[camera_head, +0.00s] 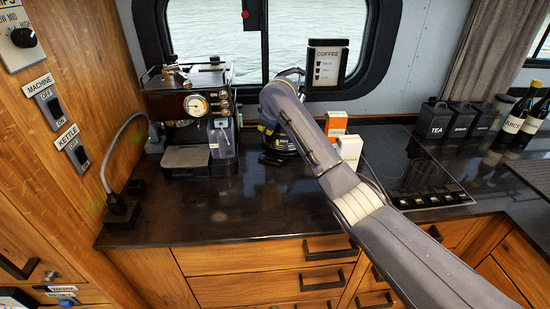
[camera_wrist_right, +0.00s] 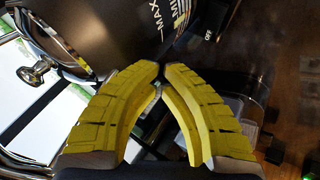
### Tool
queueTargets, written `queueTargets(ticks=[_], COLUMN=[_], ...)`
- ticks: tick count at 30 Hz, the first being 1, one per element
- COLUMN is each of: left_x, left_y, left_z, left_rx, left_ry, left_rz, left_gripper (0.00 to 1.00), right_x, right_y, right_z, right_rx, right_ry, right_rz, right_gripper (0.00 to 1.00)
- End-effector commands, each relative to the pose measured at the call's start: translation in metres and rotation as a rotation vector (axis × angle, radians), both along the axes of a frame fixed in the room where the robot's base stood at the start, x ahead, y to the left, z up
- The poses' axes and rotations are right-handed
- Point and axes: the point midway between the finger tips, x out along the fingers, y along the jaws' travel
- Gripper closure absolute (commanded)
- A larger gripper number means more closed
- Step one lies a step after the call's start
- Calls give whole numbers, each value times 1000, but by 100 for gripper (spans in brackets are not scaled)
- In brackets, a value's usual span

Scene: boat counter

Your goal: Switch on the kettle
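The dark kettle (camera_wrist_right: 105,35) fills the upper left of the right wrist view, with white MAX and MIN marks on its side. White OFF lettering shows on a dark surface to its right. In the head view the kettle is mostly hidden behind my right arm. My right gripper (camera_wrist_right: 163,70) has yellow fingers with their tips close together beside the kettle; nothing shows between them. Contact cannot be told. A black wall switch labelled KETTLE (camera_head: 77,153) is at the left of the head view. My left gripper is not in view.
A switch labelled MACHINE (camera_head: 49,106) sits above the kettle switch. A coffee machine (camera_head: 190,110) stands left of the kettle. Orange (camera_head: 336,123) and white (camera_head: 349,151) boxes stand right of it, before the hob (camera_head: 420,170). The front left counter (camera_head: 200,215) is clear.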

Motion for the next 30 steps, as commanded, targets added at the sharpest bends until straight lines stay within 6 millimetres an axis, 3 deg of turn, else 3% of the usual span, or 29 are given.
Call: queueTargets(ticks=[18,30], left_x=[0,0], left_y=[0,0], left_z=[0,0], left_rx=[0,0], left_ry=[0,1], left_rz=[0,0], left_gripper=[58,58], right_x=[-4,-5], right_y=[-8,-10], right_z=[-64,-84], right_rx=[-1,-1], right_ry=[2,0], right_rz=[-2,-1], right_gripper=[100,100])
